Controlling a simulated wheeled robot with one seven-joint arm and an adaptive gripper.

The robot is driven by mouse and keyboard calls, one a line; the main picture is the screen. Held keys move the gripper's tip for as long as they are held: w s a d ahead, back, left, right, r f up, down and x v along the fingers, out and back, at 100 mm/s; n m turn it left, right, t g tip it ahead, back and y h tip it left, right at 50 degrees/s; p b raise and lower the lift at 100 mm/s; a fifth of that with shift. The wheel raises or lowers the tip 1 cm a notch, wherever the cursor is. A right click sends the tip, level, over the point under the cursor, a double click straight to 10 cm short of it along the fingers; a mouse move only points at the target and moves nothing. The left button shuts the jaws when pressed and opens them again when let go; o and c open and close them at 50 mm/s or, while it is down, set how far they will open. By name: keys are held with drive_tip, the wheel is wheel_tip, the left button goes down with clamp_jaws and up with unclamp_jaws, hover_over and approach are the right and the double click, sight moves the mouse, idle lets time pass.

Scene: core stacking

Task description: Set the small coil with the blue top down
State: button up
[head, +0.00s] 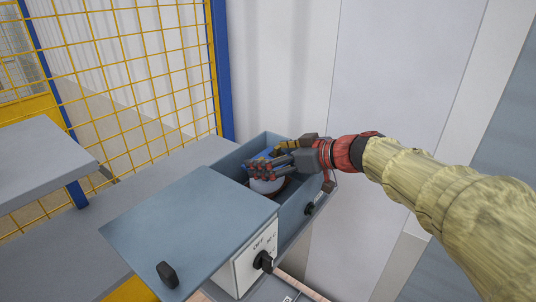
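The small coil (268,186) shows as a pale rounded body with a patch of blue at its top, inside the open part of a blue-grey box (235,165). My gripper (266,168) reaches in from the right, above that opening. Its dark, red-marked fingers lie across the coil's upper part and appear closed on it. The far side of the grip and the coil's underside are hidden, so I cannot tell whether the coil touches the box floor.
The box's flat lid (185,225) with a black handle covers its near-left part. A black knob (263,262) marked OFF sticks out in front. A grey bench (70,250) lies left, with a yellow mesh fence (150,70) behind. A pale wall stands behind the box.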

drive_tip(key=shift+r, duration=0.1)
drive_tip(key=shift+r, duration=0.2)
drive_tip(key=b+v, duration=0.1)
drive_tip(key=v, duration=1.1)
drive_tip(key=shift+r+b, duration=0.3)
drive_tip(key=shift+r, duration=0.05)
